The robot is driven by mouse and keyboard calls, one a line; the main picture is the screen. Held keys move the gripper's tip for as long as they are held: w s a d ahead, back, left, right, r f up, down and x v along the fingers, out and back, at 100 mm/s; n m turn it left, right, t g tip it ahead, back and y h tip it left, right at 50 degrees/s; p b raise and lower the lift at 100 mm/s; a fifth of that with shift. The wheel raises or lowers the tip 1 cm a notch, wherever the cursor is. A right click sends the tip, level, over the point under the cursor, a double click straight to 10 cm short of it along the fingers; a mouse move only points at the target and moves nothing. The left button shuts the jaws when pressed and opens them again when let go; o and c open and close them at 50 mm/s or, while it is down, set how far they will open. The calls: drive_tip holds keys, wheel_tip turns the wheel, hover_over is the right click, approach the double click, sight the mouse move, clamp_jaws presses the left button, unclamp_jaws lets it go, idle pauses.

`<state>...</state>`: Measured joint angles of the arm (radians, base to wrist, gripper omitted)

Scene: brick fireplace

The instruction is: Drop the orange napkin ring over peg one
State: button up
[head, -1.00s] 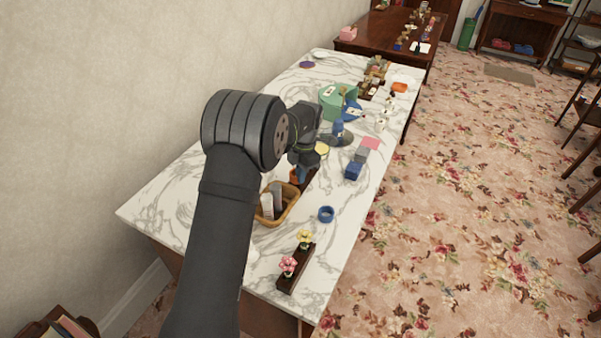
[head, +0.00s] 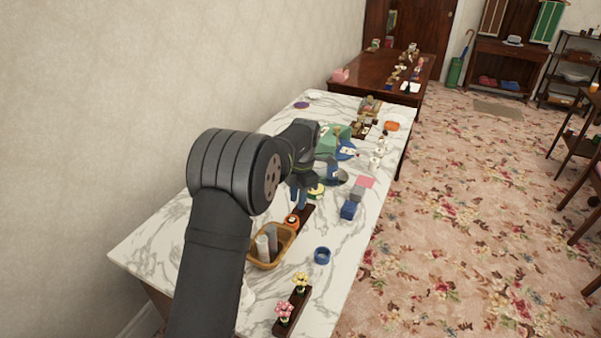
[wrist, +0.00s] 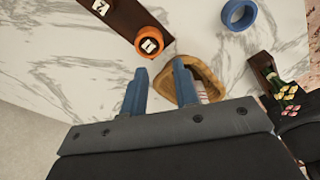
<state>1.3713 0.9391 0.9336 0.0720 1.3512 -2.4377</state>
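The orange napkin ring (wrist: 142,50) sits around the peg labelled 1 (wrist: 149,45) at the end of a dark wooden board (wrist: 123,14) in the wrist view. It also shows in the head view (head: 292,223), low at the board's near end. A second label, 2 (wrist: 101,7), is farther along the board. My gripper (wrist: 160,66) is open, with nothing between its two blue fingers. In the head view my gripper (head: 299,203) is above the board, apart from the ring. My arm hides part of the board there.
A wicker basket (head: 286,243) with grey cylinders stands beside the board. A blue ring (head: 322,256) lies to its right, and a flower stand (head: 291,314) is at the near edge. Blue and grey blocks (head: 349,210) and a green holder (head: 327,142) stand farther back.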

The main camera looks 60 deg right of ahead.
wheel_tip(320, 180, up, 10)
hover_over(295, 224)
drive_tip(key=s+d, duration=0.1)
drive_tip(key=d, duration=0.1)
drive_tip(key=shift+d, duration=0.1)
drive_tip(key=shift+f, duration=0.1)
drive_tip(key=f, duration=0.5)
drive_tip(key=a+f, duration=0.1)
drive_tip(key=f, duration=0.5)
drive_tip(key=w+f, duration=0.1)
drive_tip(key=f, duration=0.5)
drive_tip(key=shift+a, duration=0.35)
drive_tip(key=shift+r, duration=0.1)
drive_tip(key=shift+r, duration=0.15)
wheel_tip(295, 224, up, 16)
drive_tip(key=s+d, duration=0.1)
drive_tip(key=d, duration=0.1)
drive_tip(key=f, duration=0.5)
drive_tip(key=a+f, duration=0.1)
drive_tip(key=f, duration=0.5)
drive_tip(key=w+a+f, duration=0.1)
drive_tip(key=f, duration=0.5)
wheel_tip(295, 224, up, 8)
drive_tip(key=s+m, duration=0.6)
drive_tip(key=s, duration=0.1)
drive_tip(key=shift+s+m, duration=0.3)
drive_tip(key=shift+s, duration=0.1)
